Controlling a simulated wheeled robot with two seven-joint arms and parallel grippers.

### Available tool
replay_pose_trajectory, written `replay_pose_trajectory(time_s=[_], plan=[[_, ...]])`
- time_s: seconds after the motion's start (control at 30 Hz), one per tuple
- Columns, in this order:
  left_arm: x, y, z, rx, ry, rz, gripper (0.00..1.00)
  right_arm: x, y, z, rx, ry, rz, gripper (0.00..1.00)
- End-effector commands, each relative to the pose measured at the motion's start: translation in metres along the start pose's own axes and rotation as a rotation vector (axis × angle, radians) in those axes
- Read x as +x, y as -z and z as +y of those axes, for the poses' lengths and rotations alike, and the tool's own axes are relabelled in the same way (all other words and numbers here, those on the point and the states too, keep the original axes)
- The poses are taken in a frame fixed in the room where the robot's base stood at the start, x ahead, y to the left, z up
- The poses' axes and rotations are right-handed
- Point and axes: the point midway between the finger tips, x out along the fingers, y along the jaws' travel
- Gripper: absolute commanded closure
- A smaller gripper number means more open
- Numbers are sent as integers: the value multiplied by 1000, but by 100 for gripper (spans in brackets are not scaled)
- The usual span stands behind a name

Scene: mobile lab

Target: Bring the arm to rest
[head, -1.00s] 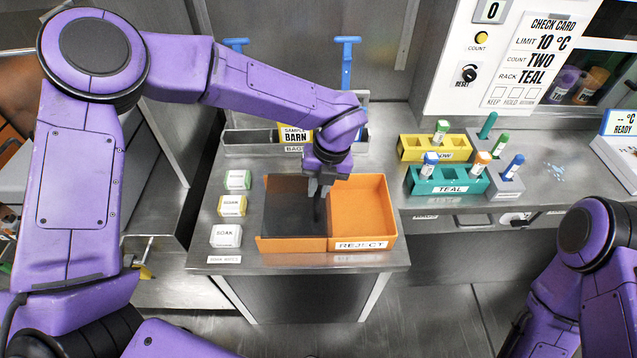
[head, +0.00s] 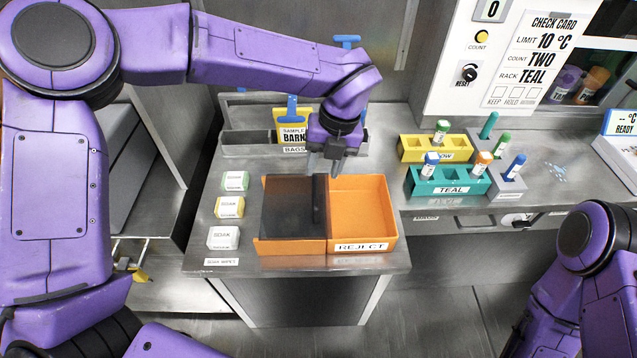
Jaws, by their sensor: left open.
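My left gripper (head: 323,166) is open and empty, just above the back edge of the orange reject bin (head: 363,210). Its fingers point down. My left arm (head: 285,65) reaches in from the upper left and bends down at the wrist. A dark panel with a black raised strip (head: 318,200) covers the left half of the bin; the right half is open and looks empty. My right arm (head: 590,255) shows at the lower right, and its gripper is out of view.
Soak wipe packs (head: 229,207) line the bench's left side. A bag holder (head: 250,140) stands behind the bin. A yellow rack (head: 415,148) and a teal rack (head: 425,187) with capped vials stand to the right. The check card panel (head: 540,55) is at the back right.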

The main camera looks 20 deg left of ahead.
Motion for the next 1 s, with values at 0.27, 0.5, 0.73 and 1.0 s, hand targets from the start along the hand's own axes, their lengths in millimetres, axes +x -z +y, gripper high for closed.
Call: replay_pose_trajectory(time_s=[0.27,0.5,0.73,1.0], plan=[[-34,0,0,0,0,1,58,5,-2,0,0,0,0,57],[-36,1,0,1,-1,2,58,4,-2,0,0,0,0,57],[-39,0,1,1,0,2,58,2,-1,0,0,0,0,57],[-94,0,12,0,0,2,58,-51,21,4,0,0,0,57]])
